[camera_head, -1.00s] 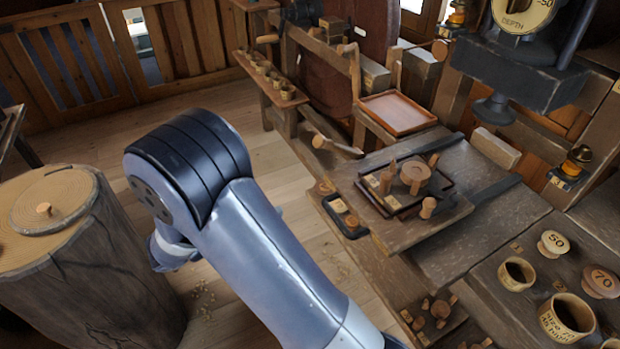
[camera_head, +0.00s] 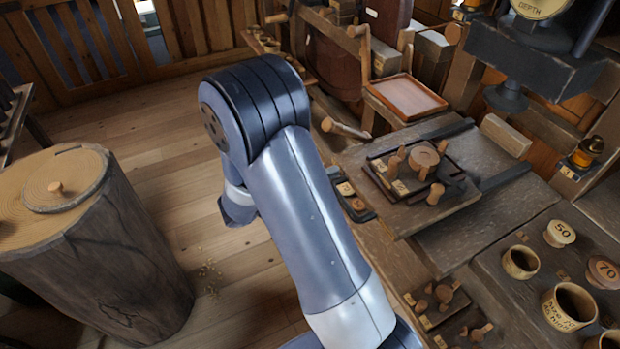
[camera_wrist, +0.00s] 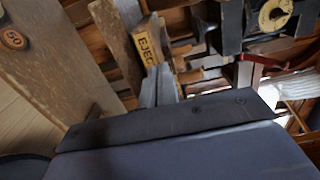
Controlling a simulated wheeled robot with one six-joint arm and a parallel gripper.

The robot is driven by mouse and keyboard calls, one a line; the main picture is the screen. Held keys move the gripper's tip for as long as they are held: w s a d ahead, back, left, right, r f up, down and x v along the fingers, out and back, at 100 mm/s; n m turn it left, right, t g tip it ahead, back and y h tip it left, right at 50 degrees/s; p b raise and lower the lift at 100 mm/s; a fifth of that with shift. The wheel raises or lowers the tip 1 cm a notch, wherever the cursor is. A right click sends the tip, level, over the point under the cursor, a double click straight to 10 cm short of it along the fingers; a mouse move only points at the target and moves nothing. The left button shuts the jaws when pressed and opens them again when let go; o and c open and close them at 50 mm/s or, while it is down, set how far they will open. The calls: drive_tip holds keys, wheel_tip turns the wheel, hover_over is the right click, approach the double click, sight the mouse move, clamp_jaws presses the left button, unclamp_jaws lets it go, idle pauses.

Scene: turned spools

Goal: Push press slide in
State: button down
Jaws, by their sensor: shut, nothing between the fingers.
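The press slide (camera_head: 405,222) is a dark wooden board lying on dark rails beneath and in front of the press (camera_head: 535,62). It sticks out to the left of the press head. A dark tray (camera_head: 378,180) on it holds a round wooden piece (camera_head: 424,155) and several turned pegs. My gripper (camera_wrist: 160,84) shows in the wrist view with its grey fingers shut and empty, close to a block lettered "EJEC" (camera_wrist: 146,48). In the head view my arm hides the fingers, so I cannot tell their distance from the slide.
A large stump (camera_head: 120,240) stands at the left. A reddish tray (camera_head: 405,97) sits behind the slide. Cups (camera_head: 569,308) and numbered discs (camera_head: 560,232) stand at the right. A small side tray (camera_head: 362,208) lies left of the slide. Open floor (camera_head: 170,155) lies between stump and bench.

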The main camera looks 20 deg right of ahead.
sight(380, 155)
drive_tip(key=shift+d, duration=0.4)
drive_tip(key=d+p, duration=0.1)
drive_tip(key=d, duration=0.3)
drive_tip(key=d+p, duration=0.2)
drive_tip(key=d, duration=0.3)
drive_tip(key=d+p, duration=0.1)
drive_tip(key=d, duration=0.3)
drive_tip(key=shift+w+d+p, duration=0.25)
drive_tip(key=shift+d+p, duration=0.05)
drive_tip(key=shift+p, duration=0.05)
drive_tip(key=shift+a, duration=0.1)
